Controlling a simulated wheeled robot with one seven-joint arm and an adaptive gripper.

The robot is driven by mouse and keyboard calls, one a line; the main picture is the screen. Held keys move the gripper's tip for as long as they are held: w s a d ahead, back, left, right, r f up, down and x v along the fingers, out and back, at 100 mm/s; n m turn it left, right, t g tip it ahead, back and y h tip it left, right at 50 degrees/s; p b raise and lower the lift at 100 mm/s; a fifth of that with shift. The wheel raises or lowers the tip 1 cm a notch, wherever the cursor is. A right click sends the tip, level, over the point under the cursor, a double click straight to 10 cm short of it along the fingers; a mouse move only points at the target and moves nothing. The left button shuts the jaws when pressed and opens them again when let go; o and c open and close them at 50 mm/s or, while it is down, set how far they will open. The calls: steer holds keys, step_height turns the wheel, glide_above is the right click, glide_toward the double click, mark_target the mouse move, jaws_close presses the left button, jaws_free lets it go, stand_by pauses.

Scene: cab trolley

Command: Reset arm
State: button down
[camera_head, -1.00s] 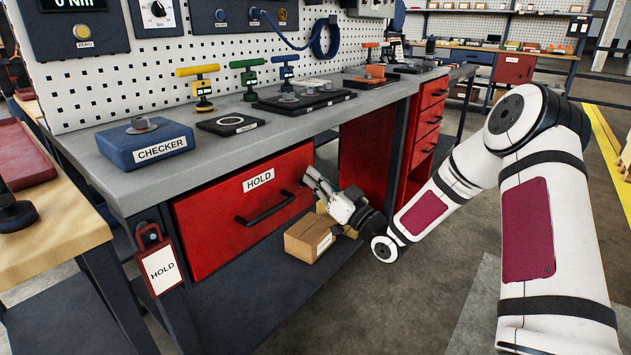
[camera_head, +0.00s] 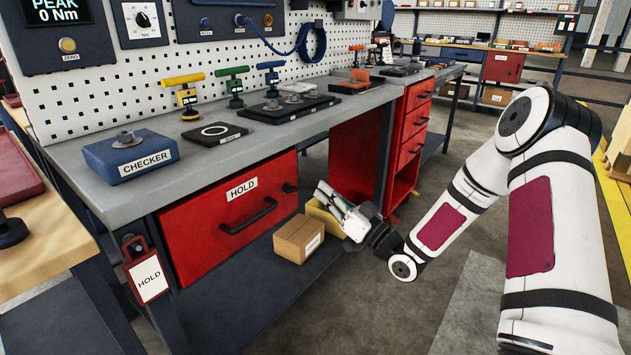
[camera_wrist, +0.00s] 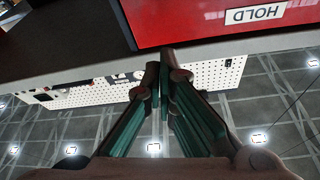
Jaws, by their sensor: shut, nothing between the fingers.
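My gripper (camera_head: 325,192) is shut and empty. In the head view it is beside the right end of the red HOLD drawer (camera_head: 205,232), apart from it, above the lower shelf's right end. My white arm reaches in from the right. The drawer looks shut, with a black handle (camera_head: 250,217). In the wrist view the two dark fingers (camera_wrist: 165,60) come together at their tips below the red drawer front (camera_wrist: 185,20), whose HOLD label shows upside down.
A cardboard box (camera_head: 298,238) stands on the lower shelf (camera_head: 240,290) beneath my gripper. The grey bench top (camera_head: 225,165) bears a blue CHECKER block (camera_head: 130,155) and several T-handled tools. A HOLD tag (camera_head: 148,275) hangs at the left leg. Floor (camera_head: 385,325) is open to the right.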

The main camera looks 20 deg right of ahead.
steer(key=shift+s+d+f, duration=0.1)
steer(key=shift+s+d, duration=0.05)
steer(key=shift+s, duration=0.1)
stand_by(0.3)
